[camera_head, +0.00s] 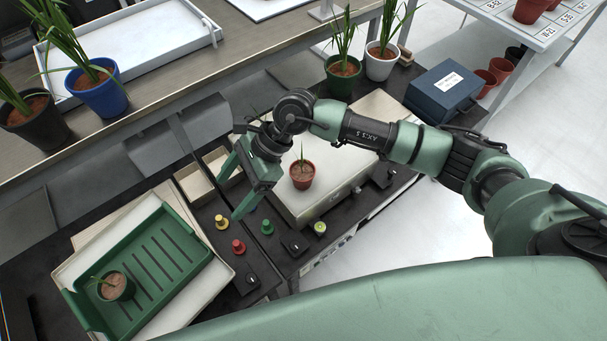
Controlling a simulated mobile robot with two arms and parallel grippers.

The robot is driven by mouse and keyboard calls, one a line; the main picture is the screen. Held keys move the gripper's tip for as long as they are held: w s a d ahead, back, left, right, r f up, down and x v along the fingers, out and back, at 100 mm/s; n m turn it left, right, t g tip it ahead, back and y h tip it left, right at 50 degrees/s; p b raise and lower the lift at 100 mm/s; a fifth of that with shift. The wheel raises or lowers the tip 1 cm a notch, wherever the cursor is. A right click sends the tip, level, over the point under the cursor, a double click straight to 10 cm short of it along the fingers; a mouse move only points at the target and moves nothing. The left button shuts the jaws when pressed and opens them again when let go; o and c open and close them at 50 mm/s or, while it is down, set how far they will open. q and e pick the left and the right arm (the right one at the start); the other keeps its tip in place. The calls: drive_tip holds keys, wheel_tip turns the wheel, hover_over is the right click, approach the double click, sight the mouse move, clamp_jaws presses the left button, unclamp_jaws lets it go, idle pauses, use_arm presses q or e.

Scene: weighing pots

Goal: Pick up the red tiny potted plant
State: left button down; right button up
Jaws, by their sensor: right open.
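The red tiny potted plant (302,176) stands upright on the pale weighing platform (352,117), near its front left part. It has brown soil and a thin green sprout. My right gripper (229,189) hangs just left of the red pot. Its green fingers are spread apart with nothing between them, and they point down and left, away from the pot. The pot is apart from the fingers. My left gripper is not in view.
Coloured knobs, including a yellow one (221,222) and a red one (238,246), sit below my gripper. A blue box (445,92) stands right of the platform. Larger potted plants line the back.

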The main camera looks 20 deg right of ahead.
drive_tip(key=w+d+f+n+h, duration=0.1)
drive_tip(key=w+d+f+h, duration=0.2)
drive_tip(key=d, duration=0.4)
drive_tip(key=n+t+h, duration=0.1)
drive_tip(key=h, duration=0.4)
hover_over(302, 172)
drive_tip(key=shift+d+r, duration=0.15)
drive_tip(key=shift+r, duration=0.15)
drive_tip(key=shift+d+f, duration=0.2)
drive_tip(key=shift+f, duration=0.05)
drive_tip(key=f, duration=0.4)
drive_tip(key=f+p, duration=0.1)
drive_tip(key=f, duration=0.2)
drive_tip(key=shift+w+a+f, duration=0.1)
drive_tip(key=shift+w+a, duration=0.15)
drive_tip(key=shift+c, duration=0.2)
drive_tip(key=c, duration=1.3)
drive_tip(key=shift+o, duration=0.2)
